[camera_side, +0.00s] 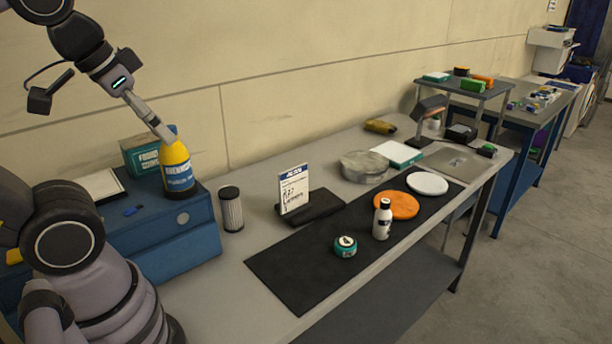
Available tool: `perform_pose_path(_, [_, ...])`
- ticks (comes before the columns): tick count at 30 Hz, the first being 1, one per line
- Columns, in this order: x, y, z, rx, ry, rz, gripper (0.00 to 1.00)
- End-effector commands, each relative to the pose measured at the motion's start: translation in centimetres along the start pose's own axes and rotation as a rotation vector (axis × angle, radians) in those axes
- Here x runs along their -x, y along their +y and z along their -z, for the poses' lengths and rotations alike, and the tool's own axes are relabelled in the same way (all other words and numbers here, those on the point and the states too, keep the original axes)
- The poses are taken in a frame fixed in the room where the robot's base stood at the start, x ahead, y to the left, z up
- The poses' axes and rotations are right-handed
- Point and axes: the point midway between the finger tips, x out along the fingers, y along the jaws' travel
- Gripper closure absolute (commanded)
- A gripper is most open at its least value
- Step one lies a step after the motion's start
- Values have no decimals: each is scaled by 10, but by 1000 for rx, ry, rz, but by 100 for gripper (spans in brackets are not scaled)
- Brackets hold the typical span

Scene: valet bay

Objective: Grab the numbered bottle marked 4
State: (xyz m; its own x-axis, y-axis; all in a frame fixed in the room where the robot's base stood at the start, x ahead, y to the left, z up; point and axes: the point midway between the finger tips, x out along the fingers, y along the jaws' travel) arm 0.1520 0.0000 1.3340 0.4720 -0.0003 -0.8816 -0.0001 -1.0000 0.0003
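A yellow bottle (176,160) with a blue label stands on the blue cabinet. No clear 4 is legible anywhere.
An orange disc (396,204) and a white disc (428,183) lie on the mat behind the white bottle. A sign (294,190) on a black base and a ribbed cylinder (231,210) stand left of the mat. The mat's front left is clear.

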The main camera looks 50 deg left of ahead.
Motion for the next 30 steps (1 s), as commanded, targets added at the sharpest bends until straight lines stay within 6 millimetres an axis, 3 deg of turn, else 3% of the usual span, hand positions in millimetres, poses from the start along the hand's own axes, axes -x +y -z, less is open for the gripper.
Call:
perform_pose_path(10, [0, 0, 0, 0, 0, 0, 66])
perform_pose_path(17, [0, 0, 0, 0, 0, 0, 40])
perform_pose_path(26, [-1, 1, 1, 8, -10, -6, 40])
perform_pose_path(30, [-11, 13, 11, 92, -110, -75, 40])
